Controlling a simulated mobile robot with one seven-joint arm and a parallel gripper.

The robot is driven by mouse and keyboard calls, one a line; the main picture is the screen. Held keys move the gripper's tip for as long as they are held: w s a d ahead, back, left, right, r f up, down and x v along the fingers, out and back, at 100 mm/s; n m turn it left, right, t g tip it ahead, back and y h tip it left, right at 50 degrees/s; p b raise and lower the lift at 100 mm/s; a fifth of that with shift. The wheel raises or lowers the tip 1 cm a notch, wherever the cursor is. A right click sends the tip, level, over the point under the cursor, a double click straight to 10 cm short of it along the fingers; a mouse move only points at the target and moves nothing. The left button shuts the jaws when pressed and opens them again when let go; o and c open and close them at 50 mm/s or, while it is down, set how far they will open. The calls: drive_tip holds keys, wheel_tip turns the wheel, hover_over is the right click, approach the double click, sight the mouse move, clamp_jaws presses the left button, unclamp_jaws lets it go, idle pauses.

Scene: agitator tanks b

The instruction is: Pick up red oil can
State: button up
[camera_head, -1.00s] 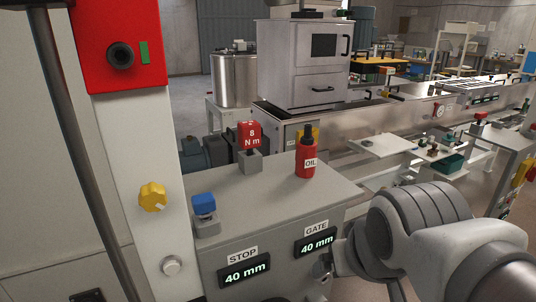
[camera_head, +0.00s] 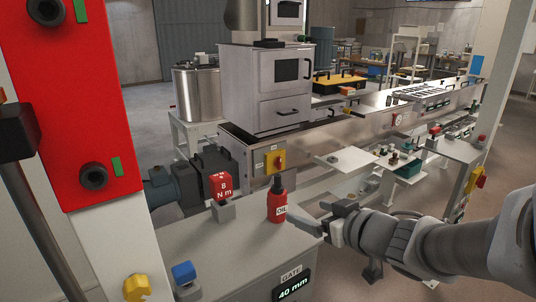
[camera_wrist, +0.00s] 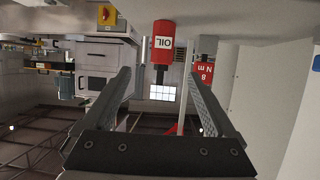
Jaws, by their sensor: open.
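The red oil can (camera_head: 277,205) stands upright on the grey cabinet top (camera_head: 235,248). It has a dark cap and a white OIL label. My gripper (camera_head: 322,220) is just to the right of the can in the head view, apart from it, with nothing held. In the wrist view, which is upside down, the can (camera_wrist: 163,42) shows beyond the fingertips, in the space between the two open fingers of my gripper (camera_wrist: 160,80).
A red 8 N m block (camera_head: 220,188) on a grey stand is left of the can. A blue-topped block (camera_head: 184,273) sits nearer the front. A red panel (camera_head: 75,110) rises at left. A steel conveyor line (camera_head: 330,125) runs behind.

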sight(283, 202)
drive_tip(key=p+x, duration=0.1)
drive_tip(key=x, duration=1)
drive_tip(key=shift+w+a+p, duration=0.15)
drive_tip(key=shift+a+p, duration=0.15)
drive_tip(key=shift+p, duration=0.05)
drive_tip(key=shift+p+x, duration=0.55)
drive_tip(key=shift+x, duration=2.4)
drive_tip(key=shift+a+r, duration=0.15)
clamp_jaws()
